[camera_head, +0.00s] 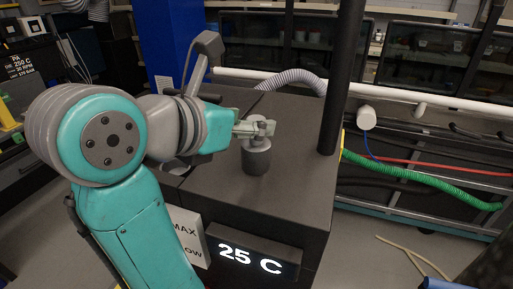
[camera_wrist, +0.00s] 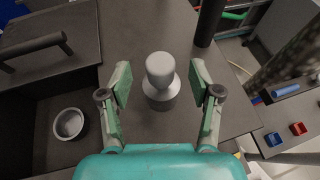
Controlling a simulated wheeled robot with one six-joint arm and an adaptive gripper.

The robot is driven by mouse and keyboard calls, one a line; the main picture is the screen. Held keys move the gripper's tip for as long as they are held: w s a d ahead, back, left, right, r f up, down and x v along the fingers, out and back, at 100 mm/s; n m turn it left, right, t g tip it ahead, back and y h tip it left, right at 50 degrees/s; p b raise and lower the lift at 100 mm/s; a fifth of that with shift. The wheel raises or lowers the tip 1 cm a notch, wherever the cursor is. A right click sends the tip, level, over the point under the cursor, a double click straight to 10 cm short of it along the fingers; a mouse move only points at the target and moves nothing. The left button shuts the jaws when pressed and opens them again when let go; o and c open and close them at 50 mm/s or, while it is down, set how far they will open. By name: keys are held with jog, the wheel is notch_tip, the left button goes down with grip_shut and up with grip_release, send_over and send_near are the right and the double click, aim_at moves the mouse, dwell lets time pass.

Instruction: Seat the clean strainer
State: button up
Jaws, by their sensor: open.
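A grey cylinder with a rounded knob on top, which I take to be the strainer (camera_head: 256,158), stands upright on the dark cabinet top (camera_head: 290,190). It also shows in the wrist view (camera_wrist: 160,68), with its knob between my fingers. My gripper (camera_head: 259,128) is open around the knob, and in the wrist view a gap shows on each side of it. A round grey cup-like ring (camera_wrist: 68,123) lies in a dark open recess at the left of the wrist view. My arm hides that recess in the head view. I cannot tell whether the strainer is clean.
A black post (camera_head: 343,80) rises from the cabinet behind the strainer. A dark panel with a bar handle (camera_wrist: 35,47) lies beside the recess. A display reads 25 C (camera_head: 250,260). A grey hose (camera_head: 292,78) runs behind. The cabinet top in front of the strainer is clear.

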aim_at(256, 118)
jog(key=shift+x, duration=1.55)
grip_shut()
jog(key=shift+r, duration=0.1)
